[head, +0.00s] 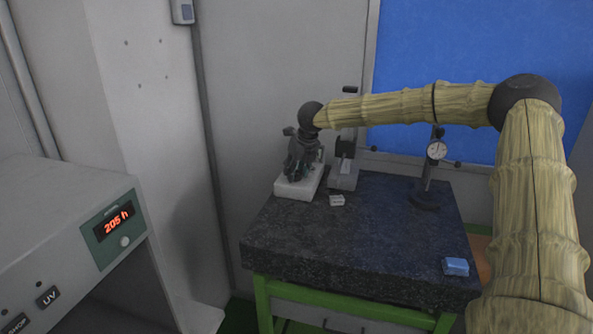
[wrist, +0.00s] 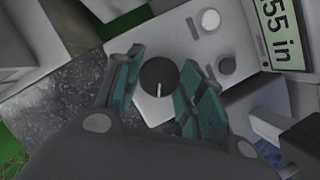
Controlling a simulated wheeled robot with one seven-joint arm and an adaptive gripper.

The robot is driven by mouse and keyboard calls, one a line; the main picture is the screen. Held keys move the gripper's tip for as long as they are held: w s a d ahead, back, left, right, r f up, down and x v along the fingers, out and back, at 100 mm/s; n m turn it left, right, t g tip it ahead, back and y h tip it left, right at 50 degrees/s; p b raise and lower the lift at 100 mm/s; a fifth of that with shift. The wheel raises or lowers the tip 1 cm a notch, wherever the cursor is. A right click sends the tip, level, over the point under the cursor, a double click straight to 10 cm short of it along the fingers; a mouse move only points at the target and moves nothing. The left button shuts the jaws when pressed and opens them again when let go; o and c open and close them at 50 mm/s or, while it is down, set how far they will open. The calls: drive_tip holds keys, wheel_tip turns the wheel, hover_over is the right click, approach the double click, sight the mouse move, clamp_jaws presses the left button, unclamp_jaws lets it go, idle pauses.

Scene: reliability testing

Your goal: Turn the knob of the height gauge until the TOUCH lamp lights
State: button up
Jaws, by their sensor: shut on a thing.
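My gripper (head: 302,170) points down over a white control box (head: 296,189) at the back left of the granite table. In the wrist view my gripper (wrist: 158,85) has its teal-padded fingers on either side of a round dark knob (wrist: 160,76), shut on it. A white pointer line on the knob points toward the bottom of the picture. A pale round lamp or button (wrist: 210,19), which looks unlit, and a dark round one (wrist: 227,66) sit on the same panel. A display (wrist: 288,30) reads "55 in", partly cut off. The height gauge (head: 345,172) stands right of the box.
The dark granite table (head: 350,245) is mostly clear in front. A small pale block (head: 337,200), a dial indicator on a stand (head: 436,150) and a blue block (head: 456,266) are on it. A grey cabinet with a red display (head: 117,219) stands at left.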

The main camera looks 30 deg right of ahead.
drive_tip(key=o, duration=1)
drive_tip(key=shift+s+d, duration=0.1)
drive_tip(key=shift+r, duration=0.1)
drive_tip(key=v, duration=1.1)
drive_tip(key=shift+s+r, duration=0.1)
drive_tip(key=shift+r, duration=0.25)
